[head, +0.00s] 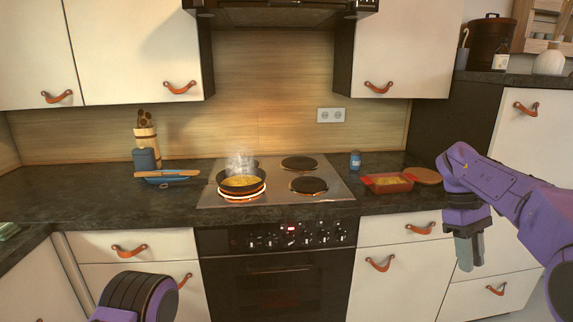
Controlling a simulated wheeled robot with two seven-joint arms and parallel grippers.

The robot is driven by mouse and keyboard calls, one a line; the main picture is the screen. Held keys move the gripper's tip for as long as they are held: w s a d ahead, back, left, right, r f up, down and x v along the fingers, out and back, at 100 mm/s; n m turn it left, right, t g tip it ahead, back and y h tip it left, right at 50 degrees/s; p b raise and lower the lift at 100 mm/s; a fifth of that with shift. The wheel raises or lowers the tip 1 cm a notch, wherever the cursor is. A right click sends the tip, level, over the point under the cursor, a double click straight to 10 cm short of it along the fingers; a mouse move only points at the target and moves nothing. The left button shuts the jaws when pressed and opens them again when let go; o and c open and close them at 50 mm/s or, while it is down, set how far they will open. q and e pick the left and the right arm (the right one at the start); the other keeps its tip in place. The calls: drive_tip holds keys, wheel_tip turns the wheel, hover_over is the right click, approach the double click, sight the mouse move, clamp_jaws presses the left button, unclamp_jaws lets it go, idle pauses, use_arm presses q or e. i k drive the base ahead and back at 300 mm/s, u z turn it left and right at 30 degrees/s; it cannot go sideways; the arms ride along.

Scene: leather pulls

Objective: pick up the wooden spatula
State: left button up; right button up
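A long light-brown wooden utensil, which looks like the wooden spatula (168,172), lies across a blue dish (160,181) on the counter left of the stove. My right gripper (469,252) hangs with its fingers down in front of the right-hand drawers, far from the spatula. Its fingers overlap in this view, so I cannot tell whether they are apart. My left arm shows only as a dark and purple part at the bottom left; its gripper is out of view.
A steaming pan (242,183) sits on a glowing front-left burner. A utensil holder (146,143) and blue-grey canister (145,160) stand behind the dish. A red dish (387,183), round wooden board (425,176) and blue can (355,160) are right of the stove. The counter's left end is mostly clear.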

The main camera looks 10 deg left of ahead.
sight(189, 173)
drive_tip(key=u, duration=0.55)
drive_tip(key=i, duration=1.45)
drive_tip(key=u, duration=1.5)
drive_tip(key=i, duration=0.9)
drive_tip(key=u, duration=0.5)
